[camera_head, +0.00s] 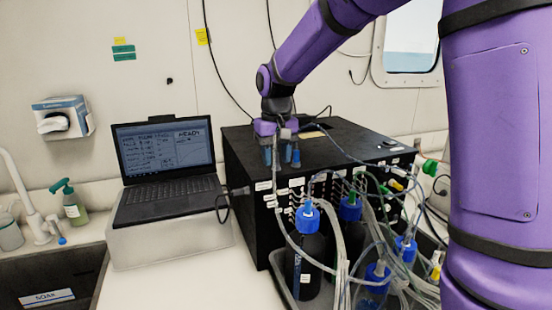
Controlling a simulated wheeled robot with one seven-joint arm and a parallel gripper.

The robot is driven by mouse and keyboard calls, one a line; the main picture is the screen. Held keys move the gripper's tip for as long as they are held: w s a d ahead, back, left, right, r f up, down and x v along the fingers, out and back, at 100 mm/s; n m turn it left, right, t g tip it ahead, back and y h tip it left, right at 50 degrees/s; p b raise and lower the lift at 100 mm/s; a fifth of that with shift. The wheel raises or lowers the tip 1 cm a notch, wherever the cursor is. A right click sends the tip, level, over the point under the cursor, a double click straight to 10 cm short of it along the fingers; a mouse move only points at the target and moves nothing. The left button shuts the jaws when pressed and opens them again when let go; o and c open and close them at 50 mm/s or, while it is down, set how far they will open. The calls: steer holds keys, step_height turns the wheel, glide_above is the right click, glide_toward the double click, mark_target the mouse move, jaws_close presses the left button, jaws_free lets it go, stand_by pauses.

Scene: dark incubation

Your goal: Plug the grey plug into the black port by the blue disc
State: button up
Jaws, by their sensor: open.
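My gripper (281,157) points down in front of the upper front edge of the black box (243,160), its two blue-tipped fingers apart. A narrow pale grey piece shows between or behind the fingers; I cannot tell what it is or whether they touch it. A small grey plug-like piece (238,191) with a dark looped cable is at the box's left front edge, beside the laptop; I cannot tell whether this is the grey plug. The black port and the blue disc cannot be made out; tubes, bottles and my gripper cover much of the box's front.
A laptop (168,158) stands on a white block left of the box. Bottles with blue caps (307,218) and many clear tubes (345,248) crowd the front of the box. A sink (50,275) is at lower left. The white counter (200,285) between is clear.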

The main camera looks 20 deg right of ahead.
mark_target(276, 146)
jaws_close()
steer(key=shift+r, duration=0.1)
steer(key=shift+r, duration=2.9)
